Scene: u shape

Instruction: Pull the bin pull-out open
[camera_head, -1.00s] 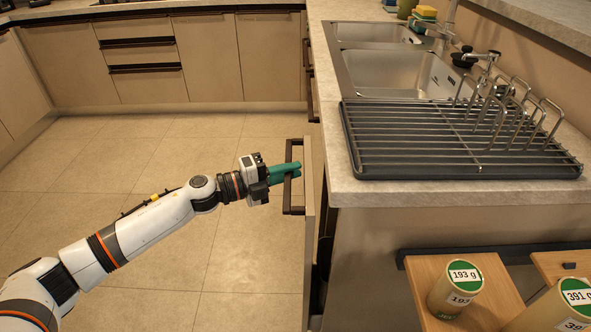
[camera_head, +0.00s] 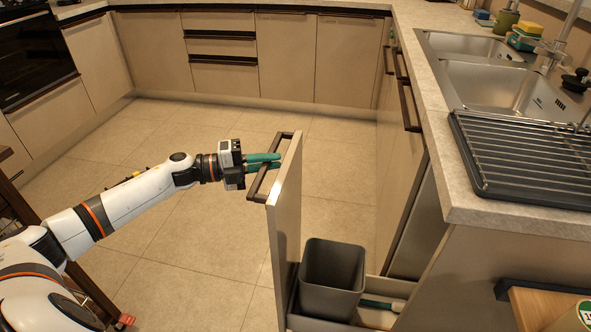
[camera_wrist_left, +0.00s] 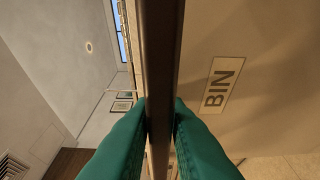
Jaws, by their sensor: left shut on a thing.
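The bin pull-out front (camera_head: 287,215) stands well out from the cabinet run in the head view. Behind it, a grey bin (camera_head: 332,278) sits in the pull-out's tray. My left gripper (camera_head: 268,161), with green fingers, is shut on the dark bar handle (camera_head: 264,182) of this front. In the left wrist view the handle (camera_wrist_left: 160,80) runs between the two green fingers, and a label reading BIN (camera_wrist_left: 222,86) shows on the front panel. My right gripper is not in view.
The counter (camera_head: 470,205) with sink (camera_head: 495,85) and drying rack (camera_head: 530,160) is on the right. A green-handled item (camera_head: 378,304) lies beside the bin in the tray. Open tiled floor (camera_head: 200,240) lies left of the front.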

